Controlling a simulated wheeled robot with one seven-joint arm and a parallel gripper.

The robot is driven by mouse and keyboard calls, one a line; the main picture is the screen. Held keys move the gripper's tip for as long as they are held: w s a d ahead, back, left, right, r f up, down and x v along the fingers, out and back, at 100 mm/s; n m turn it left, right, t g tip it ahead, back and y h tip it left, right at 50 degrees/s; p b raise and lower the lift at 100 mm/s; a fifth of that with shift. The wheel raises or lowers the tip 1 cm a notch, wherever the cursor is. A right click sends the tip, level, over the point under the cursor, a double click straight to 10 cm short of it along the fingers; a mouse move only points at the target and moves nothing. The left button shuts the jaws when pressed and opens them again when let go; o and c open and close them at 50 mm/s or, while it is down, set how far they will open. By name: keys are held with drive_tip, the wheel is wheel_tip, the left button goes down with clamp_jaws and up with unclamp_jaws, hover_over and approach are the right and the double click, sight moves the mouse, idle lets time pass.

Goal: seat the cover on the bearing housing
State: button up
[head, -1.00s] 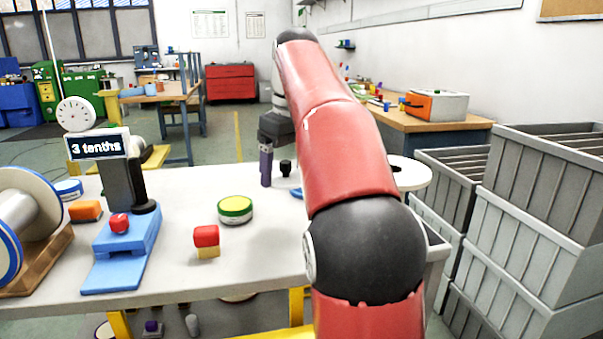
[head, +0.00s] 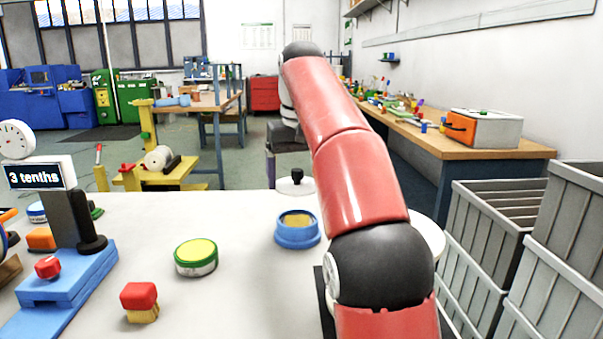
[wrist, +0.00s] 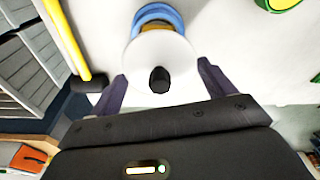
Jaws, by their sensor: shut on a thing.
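The cover is a white disc with a black knob; it shows in the wrist view (wrist: 172,54) and in the head view (head: 297,188). My gripper (wrist: 160,75) is shut on the cover, with a purple finger at each side of its rim. In the head view the knob points up and the cover looks about level, beyond the housing. The bearing housing (head: 297,238) is a blue ring with a tan inside, standing on the white table. In the wrist view its blue rim (wrist: 156,11) shows past the cover, which hides the rest. The height of the gap between them is unclear.
A green-and-yellow tin (head: 196,258) and a red-and-yellow block (head: 139,302) stand left of the housing. A blue stand (head: 66,291) with a "3 tenths" display is farther left. Grey crates (head: 495,235) stack at right. The table around the housing is mostly clear.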

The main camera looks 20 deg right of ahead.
sight(298, 185)
drive_tip(key=shift+f+b, duration=1.55)
drive_tip(key=shift+f, duration=1.05)
drive_tip(key=shift+r, duration=0.1)
drive_tip(key=shift+f+p, duration=0.2)
drive_tip(key=shift+p, duration=0.35)
drive_tip(key=shift+f+b, duration=0.45)
drive_tip(key=shift+f, duration=0.25)
idle(0.6)
drive_tip(key=o, duration=0.9)
drive_tip(key=shift+r, duration=0.1)
